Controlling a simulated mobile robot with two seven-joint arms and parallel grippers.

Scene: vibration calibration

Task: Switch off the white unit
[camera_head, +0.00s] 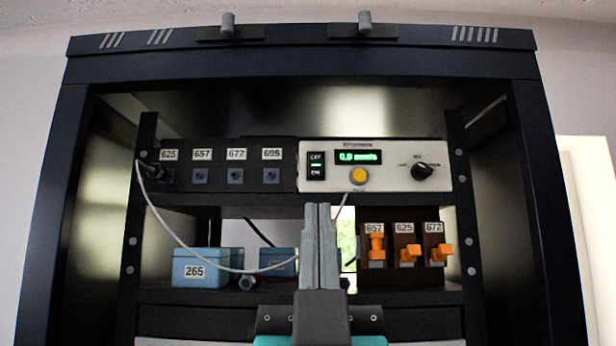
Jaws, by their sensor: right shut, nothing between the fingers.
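The white unit (400,184) sits on the upper shelf of the dark rack, on the right side. Its display (358,157) glows green and appears to read 0.0 with a unit after it. A black power rocker switch (317,166), with labels that look like OFF above and ON below, is at its left end. A yellow button (358,176) and a black knob (422,170) are also on its face. My right gripper (320,208) is shut and empty, pointing up, its tips just below the unit's lower edge in the picture. My left gripper is not in view.
A black panel (218,178) with sockets labelled 625, 657, 672 and 695 adjoins the unit. A white cable (185,243) loops from it. Blue boxes (205,255) stand on the lower shelf. Orange switches (408,254) are at lower right. Rack posts (466,200) flank the shelves.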

